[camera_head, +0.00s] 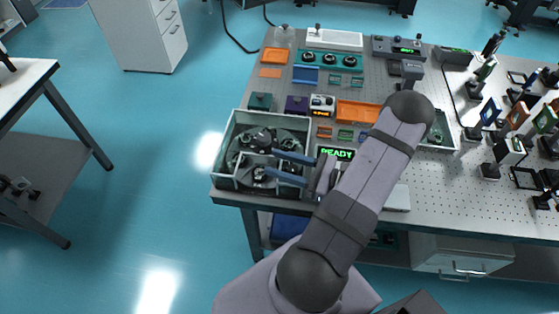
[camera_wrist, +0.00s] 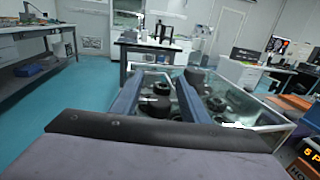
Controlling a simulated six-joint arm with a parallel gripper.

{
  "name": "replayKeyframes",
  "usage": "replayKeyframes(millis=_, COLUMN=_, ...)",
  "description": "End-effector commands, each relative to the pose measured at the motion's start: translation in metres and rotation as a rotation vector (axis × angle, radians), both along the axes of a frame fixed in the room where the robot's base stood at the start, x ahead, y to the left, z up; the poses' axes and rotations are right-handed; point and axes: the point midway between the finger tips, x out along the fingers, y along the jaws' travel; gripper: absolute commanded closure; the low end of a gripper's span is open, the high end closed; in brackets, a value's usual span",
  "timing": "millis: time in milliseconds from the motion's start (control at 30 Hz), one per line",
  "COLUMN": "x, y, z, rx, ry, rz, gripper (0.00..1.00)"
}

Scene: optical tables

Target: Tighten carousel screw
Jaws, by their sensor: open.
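A light grey open-topped box (camera_head: 230,135) stands at the table's front left corner and holds several dark round parts (camera_head: 257,138). These parts also show in the wrist view (camera_wrist: 158,104), between and beyond my fingers. I cannot tell which is the carousel, and no screw can be made out. My gripper (camera_head: 271,161) reaches over the box from the right, its two blue fingers spread apart. In the wrist view my gripper (camera_wrist: 158,80) is open, with nothing clasped between the fingers. Whether the fingers touch any part is unclear; they hide some of the box's contents.
A display reading READY (camera_head: 337,153) stands just right of the box, close to my gripper. Orange trays (camera_head: 358,111) and small devices fill the table behind. Several optics mounts (camera_head: 490,112) crowd the right side. Open floor lies left of the table.

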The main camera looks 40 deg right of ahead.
Motion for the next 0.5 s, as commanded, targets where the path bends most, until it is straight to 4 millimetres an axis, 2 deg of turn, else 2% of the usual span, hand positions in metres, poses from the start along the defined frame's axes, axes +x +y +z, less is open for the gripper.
replayKeyframes(millis=267, x=0.0013, y=0.0009, z=-0.0004, rx=0.000, ry=0.000, rz=0.000, gripper=0.59)
replayKeyframes(millis=433, x=0.0012, y=0.0008, z=-0.0003, rx=0.000, ry=0.000, rz=0.000, gripper=0.97)
replayKeyframes(millis=500, x=0.0012, y=0.0008, z=-0.0003, rx=0.000, ry=0.000, rz=0.000, gripper=1.00)
